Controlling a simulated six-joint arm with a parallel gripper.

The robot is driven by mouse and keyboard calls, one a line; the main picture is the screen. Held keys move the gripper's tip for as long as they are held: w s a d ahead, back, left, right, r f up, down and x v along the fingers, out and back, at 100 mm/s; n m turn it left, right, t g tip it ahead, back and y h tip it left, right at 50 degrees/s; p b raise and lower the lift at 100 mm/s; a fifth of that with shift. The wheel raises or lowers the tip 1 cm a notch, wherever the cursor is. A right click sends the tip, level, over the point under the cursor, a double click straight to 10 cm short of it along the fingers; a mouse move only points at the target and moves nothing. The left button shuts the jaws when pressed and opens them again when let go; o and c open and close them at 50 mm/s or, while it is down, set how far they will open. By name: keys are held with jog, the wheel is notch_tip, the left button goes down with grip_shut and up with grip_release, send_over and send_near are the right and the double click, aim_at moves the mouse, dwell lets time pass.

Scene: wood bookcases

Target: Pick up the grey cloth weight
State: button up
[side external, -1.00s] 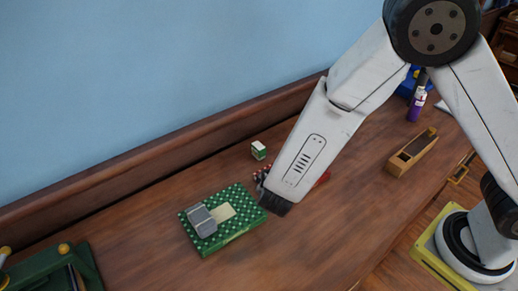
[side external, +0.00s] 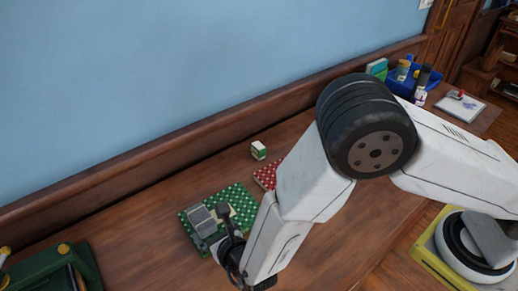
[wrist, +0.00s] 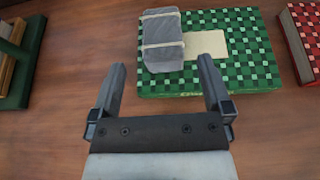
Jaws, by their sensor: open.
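The grey cloth weight (wrist: 163,42) is a small bundle with pale bands around it. It lies on the left part of a green patterned box or book (wrist: 255,60), beside a cream label (wrist: 206,45). In the side view the weight (side external: 201,220) is partly covered by my gripper (side external: 222,225). In the wrist view my gripper (wrist: 163,80) is open and empty. Its two fingers point toward the weight and the near edge of the green item, with the weight between their lines but beyond the tips.
A red patterned book (wrist: 303,40) lies to the right of the green one. A small green-and-white box (side external: 258,150) stands near the back ledge. A dark green object (side external: 50,272) is at the left. A blue bin (side external: 402,84) stands far right. Bare wood surrounds the green item.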

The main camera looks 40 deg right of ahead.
aim_at(200, 216)
jog(key=shift+x, duration=3.55)
jog(key=shift+d, duration=0.1)
jog(key=shift+r, duration=0.15)
grip_shut()
